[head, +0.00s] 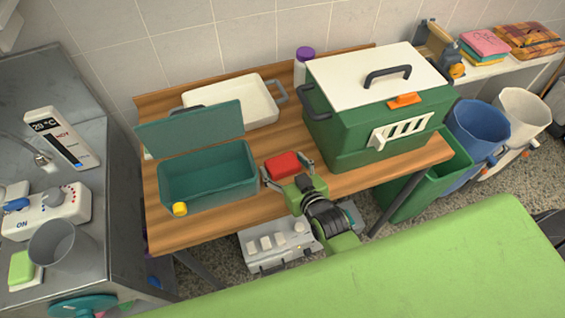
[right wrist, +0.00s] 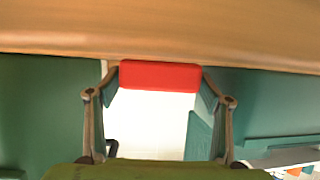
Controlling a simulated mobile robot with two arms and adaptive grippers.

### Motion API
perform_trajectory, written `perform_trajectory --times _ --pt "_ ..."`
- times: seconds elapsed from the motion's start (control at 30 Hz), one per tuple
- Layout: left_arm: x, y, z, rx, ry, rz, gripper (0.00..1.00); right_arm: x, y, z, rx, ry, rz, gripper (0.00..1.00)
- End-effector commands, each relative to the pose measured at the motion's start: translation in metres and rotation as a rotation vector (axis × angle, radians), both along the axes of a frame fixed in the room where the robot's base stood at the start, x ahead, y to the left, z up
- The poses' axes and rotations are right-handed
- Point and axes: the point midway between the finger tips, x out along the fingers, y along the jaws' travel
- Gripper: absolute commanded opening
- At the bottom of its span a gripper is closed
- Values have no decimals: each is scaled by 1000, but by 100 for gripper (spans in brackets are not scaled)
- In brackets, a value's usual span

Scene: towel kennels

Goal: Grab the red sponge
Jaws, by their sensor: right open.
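The red sponge (head: 283,164) lies on the wooden table (head: 222,217), between a teal bin and a green box. My right gripper (head: 287,172) reaches in from the table's front edge and is open, one finger on each side of the sponge. In the right wrist view the red sponge (right wrist: 160,75) sits between the tips of the two spread fingers (right wrist: 159,82). I cannot tell whether either finger touches it. My left gripper is not in view.
The open teal bin (head: 207,178) with a yellow latch stands left of the sponge. The green box (head: 370,130) with a white lid stands right. A white tray (head: 250,104) is behind. A green surface (head: 430,265) fills the foreground.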

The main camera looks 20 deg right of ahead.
Motion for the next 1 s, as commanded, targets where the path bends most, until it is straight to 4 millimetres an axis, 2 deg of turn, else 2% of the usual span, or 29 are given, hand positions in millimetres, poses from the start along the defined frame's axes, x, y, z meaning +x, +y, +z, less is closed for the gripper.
perform_trajectory --times 0.13,0.4,0.5,1.0 --pt "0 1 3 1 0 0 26 12 1 -5 -1 1 0 72" --pt "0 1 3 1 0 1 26 14 1 -6 0 0 0 72" --pt "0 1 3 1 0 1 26 14 1 -6 0 0 0 52" --pt "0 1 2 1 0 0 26 14 1 -1 0 -1 0 52"
